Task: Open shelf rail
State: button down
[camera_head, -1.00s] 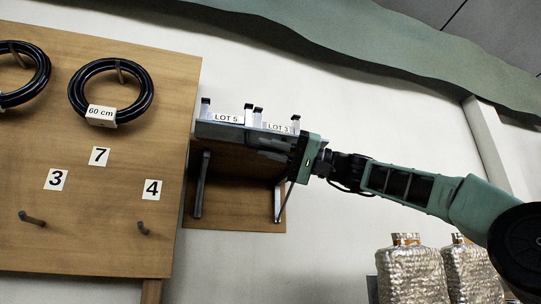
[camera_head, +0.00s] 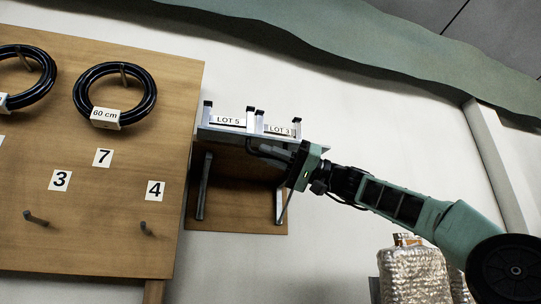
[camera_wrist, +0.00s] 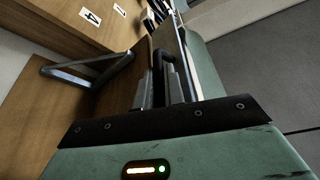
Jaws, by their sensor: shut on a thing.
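The wall shelf (camera_head: 226,134) is a pale ledge on a wooden back panel, with upright posts and cards reading LOT 5 and LOT 3. My gripper (camera_head: 268,152) is at the front of the shelf, below the LOT 3 card. In the wrist view the fingers (camera_wrist: 170,84) are closed around a dark bar, the shelf rail (camera_wrist: 158,62). The rail's full length is hidden by the fingers and the shelf edge. I cannot tell how far it stands from the shelf.
A wooden board (camera_head: 100,215) with pegs, number cards and black hose coils (camera_head: 115,72) stands left of the shelf. Metal brackets (camera_head: 203,186) are under the shelf. A silvery wrapped container (camera_head: 412,275) stands at lower right, below my arm. The wall between is bare.

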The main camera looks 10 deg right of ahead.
jog(key=c, duration=1.8)
grip_release()
jog(key=shift+o, duration=0.2)
jog(key=b+v, duration=0.4)
jog(key=v, duration=1.3)
jog(key=shift+d+b, duration=0.25)
jog(key=shift+b, duration=0.1)
